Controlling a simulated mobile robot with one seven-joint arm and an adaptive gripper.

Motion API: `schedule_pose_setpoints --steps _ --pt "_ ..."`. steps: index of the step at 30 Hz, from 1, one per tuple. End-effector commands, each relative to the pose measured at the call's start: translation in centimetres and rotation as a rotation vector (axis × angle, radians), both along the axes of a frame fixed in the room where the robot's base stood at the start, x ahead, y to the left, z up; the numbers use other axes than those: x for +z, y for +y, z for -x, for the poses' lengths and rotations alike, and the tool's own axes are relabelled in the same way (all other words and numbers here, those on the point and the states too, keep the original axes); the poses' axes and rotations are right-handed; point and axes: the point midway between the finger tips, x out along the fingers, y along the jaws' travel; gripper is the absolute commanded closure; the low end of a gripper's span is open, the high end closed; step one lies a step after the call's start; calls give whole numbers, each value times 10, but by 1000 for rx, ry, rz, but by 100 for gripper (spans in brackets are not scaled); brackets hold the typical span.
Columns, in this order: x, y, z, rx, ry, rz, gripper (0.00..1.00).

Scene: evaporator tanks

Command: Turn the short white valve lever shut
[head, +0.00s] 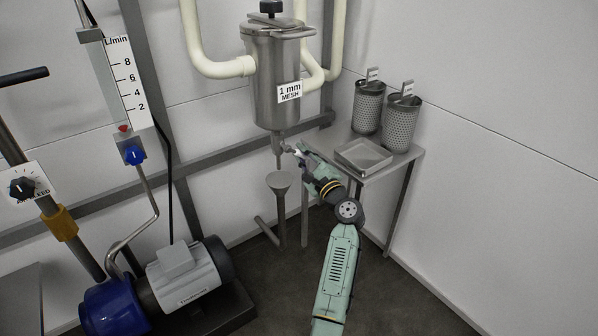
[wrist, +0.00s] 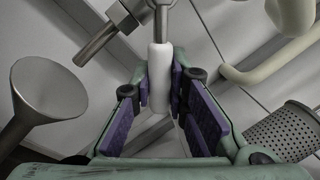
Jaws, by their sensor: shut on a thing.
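The short white valve lever (wrist: 159,72) hangs from a metal stem in the wrist view. It lies between the purple-padded fingers of my gripper (wrist: 161,84), which is shut on it. In the head view, my gripper (head: 303,154) is at the small valve under the steel strainer vessel (head: 275,85). The lever is too small there to judge its angle. The vessel carries a "1 mm MESH" label.
A grey funnel (head: 279,181) stands just below the valve; it also shows at the left of the wrist view (wrist: 48,92). A small table (head: 408,160) at right holds a tray (head: 363,155) and mesh baskets (head: 401,122). Cream pipes (head: 190,40) run behind.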

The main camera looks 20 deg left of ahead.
Motion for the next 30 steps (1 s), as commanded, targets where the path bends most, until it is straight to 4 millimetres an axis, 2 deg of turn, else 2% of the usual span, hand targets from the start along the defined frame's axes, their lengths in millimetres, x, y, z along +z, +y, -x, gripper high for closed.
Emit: schedule_pose_setpoints --steps 6,15,30 --pt "8 -6 -7 -7 -148 111 100" --pt "20 -7 -10 -5 -279 215 100" --pt "27 -8 -11 -5 -333 257 100"
